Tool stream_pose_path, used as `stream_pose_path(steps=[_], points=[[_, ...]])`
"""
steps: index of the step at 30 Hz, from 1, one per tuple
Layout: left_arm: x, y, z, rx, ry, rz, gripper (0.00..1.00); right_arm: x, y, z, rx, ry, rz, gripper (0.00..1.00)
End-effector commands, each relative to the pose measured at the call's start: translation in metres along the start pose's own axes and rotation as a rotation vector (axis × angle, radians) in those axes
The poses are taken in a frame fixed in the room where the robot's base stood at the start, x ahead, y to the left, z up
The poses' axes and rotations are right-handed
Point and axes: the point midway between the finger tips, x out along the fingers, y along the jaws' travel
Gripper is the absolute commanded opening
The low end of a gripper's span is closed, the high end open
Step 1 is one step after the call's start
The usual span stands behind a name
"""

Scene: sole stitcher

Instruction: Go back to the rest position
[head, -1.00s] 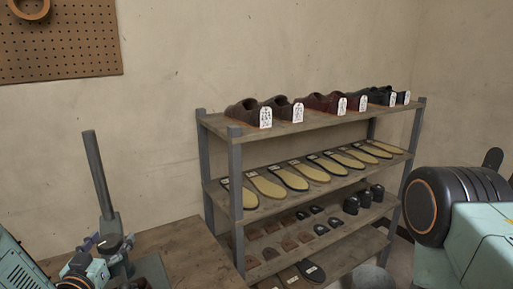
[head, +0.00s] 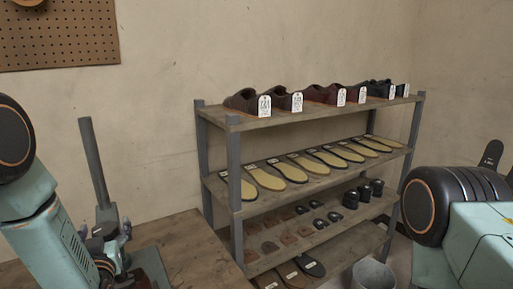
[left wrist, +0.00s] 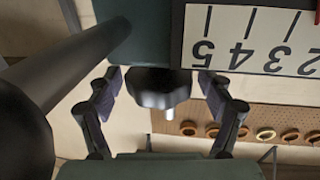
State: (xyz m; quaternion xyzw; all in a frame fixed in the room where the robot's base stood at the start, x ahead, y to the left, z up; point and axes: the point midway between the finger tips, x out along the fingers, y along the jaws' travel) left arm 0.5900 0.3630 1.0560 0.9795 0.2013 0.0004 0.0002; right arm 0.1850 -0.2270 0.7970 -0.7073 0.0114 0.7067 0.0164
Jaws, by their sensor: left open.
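My left gripper (head: 108,236) is low at the left of the head view, close beside a dark grey upright post on a stand (head: 94,165). Part of it is hidden by my arm and the post. In the left wrist view its two fingers (left wrist: 159,78) are spread wide. A black knob with a silver tip (left wrist: 162,92), on a dark green machine body (left wrist: 152,38), shows between the fingers in the picture. I cannot tell whether they touch it. Nothing is seen held. My right gripper is not in view; only part of my right arm shows.
A shelf rack (head: 236,190) with shoes, soles and heels stands in the middle. A bucket (head: 372,275) is at its foot. A wooden bench top (head: 195,245) is bare in front. A number board (left wrist: 250,38) and pegboard with rolls (left wrist: 250,118) show in the wrist view.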

Motion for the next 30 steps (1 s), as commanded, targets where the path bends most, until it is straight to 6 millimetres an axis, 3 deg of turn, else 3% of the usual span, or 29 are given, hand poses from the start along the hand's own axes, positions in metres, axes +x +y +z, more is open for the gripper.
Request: stream_pose_path(steps=[15,30], points=[[-0.078,0.002,0.001,0.003,-0.002,-0.013,0.8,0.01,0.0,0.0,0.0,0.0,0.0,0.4],[-0.066,0.005,0.002,-0.06,-0.032,0.047,0.8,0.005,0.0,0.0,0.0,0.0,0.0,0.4]])
